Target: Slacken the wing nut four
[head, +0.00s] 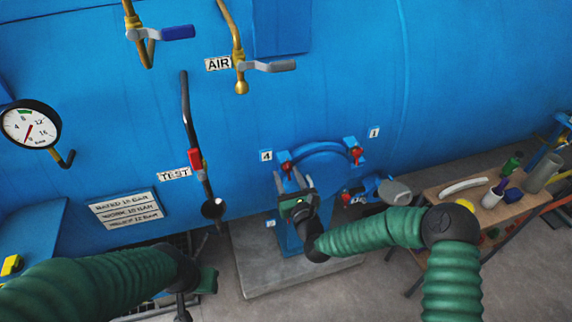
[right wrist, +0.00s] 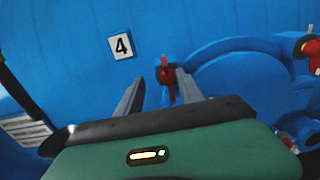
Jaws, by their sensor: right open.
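Wing nut four (head: 286,166) is red and sits beside the "4" label (head: 265,155) at the upper left of the round blue door. In the right wrist view the red wing nut (right wrist: 168,88) shows between and beyond the two fingertips, below and right of the "4" label (right wrist: 121,46). My right gripper (head: 287,178) is open just in front of this nut; its grey fingers also show in the right wrist view (right wrist: 160,92). I cannot tell whether they touch it. My left gripper (head: 192,286) is low at the left, its jaws unclear.
Another red wing nut (head: 356,154) sits near the "1" label (head: 374,132). A black lever (head: 188,125) and valve handles stand on the blue vessel wall. A bench (head: 490,205) with bottles is at the right. My right forearm hides part of the door.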

